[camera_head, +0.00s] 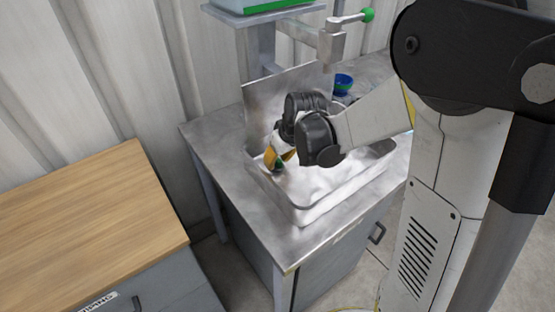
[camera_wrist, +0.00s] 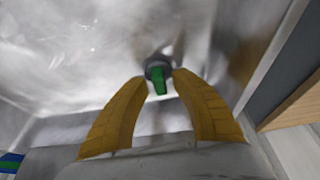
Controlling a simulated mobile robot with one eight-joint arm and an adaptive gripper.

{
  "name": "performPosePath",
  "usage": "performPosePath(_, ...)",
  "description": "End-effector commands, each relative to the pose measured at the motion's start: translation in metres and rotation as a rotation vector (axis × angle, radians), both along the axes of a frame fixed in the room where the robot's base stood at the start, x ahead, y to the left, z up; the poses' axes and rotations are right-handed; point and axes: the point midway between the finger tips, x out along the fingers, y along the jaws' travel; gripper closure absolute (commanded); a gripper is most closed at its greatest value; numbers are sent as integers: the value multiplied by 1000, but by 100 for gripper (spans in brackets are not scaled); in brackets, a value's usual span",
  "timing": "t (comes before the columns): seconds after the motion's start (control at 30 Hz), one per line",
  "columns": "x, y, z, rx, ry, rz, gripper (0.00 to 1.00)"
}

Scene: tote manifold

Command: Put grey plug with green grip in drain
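The grey plug with its green grip (camera_wrist: 158,82) shows in the wrist view, low in the steel sink, just beyond and between my yellow fingertips. The green grip points toward my gripper (camera_wrist: 160,77). The fingers are apart, with a visible gap on both sides of the grip. In the head view my gripper (camera_head: 279,160) is down inside the sink basin (camera_head: 305,213) at its left side, with a bit of green between the fingers. I cannot make out the drain hole; my arm and gripper hide part of the basin.
A tap (camera_head: 332,45) with a green-tipped handle stands over the back of the sink. A blue cup (camera_head: 343,83) stands at the back. A wooden-topped cabinet (camera_head: 85,215) is at the left, and a corrugated wall is behind. The counter's front left is clear.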

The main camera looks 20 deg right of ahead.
Motion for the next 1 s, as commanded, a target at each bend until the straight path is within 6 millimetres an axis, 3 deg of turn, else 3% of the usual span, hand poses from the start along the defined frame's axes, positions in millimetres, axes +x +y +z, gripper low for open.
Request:
performPosePath(0.17, 0, 0, 6, 0, 0, 0, 70)
performPosePath(0.6, -34, -11, 91, 0, 0, -1, 70)
performPosePath(0.87, -46, -13, 117, 0, -3, -5, 70)
performPosePath(1.0, -69, -10, 137, -3, -28, -49, 70)
